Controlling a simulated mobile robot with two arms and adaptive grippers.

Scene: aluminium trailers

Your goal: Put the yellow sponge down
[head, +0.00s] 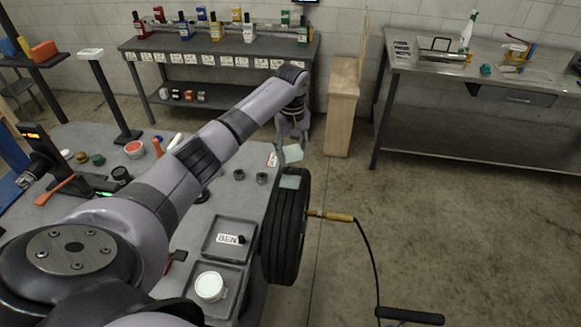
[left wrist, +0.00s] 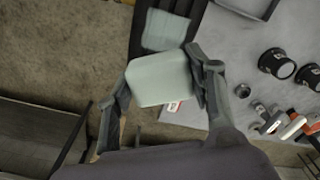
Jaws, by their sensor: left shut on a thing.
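My left gripper (head: 291,141) is shut on a pale grey-green, flat, sponge-like block (head: 293,154). In the left wrist view the block (left wrist: 160,80) sits between the two fingers; its colour looks pale green rather than yellow. The gripper holds it above the top of an upright black tyre (head: 286,235), beside the grey table's right edge. A similar pale green patch (head: 289,182) lies on the tyre's tread; it also shows in the left wrist view (left wrist: 165,30), just beyond the held block. No clearly yellow sponge shows. My right gripper is not in view.
The grey table (head: 215,190) carries small black cylinders, a tray marked BEN (head: 236,222) and a white lidded tub (head: 209,287). A yellow-handled tool (head: 335,216) with a black hose is right of the tyre. A steel bench (head: 480,75) stands back right; open floor lies before it.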

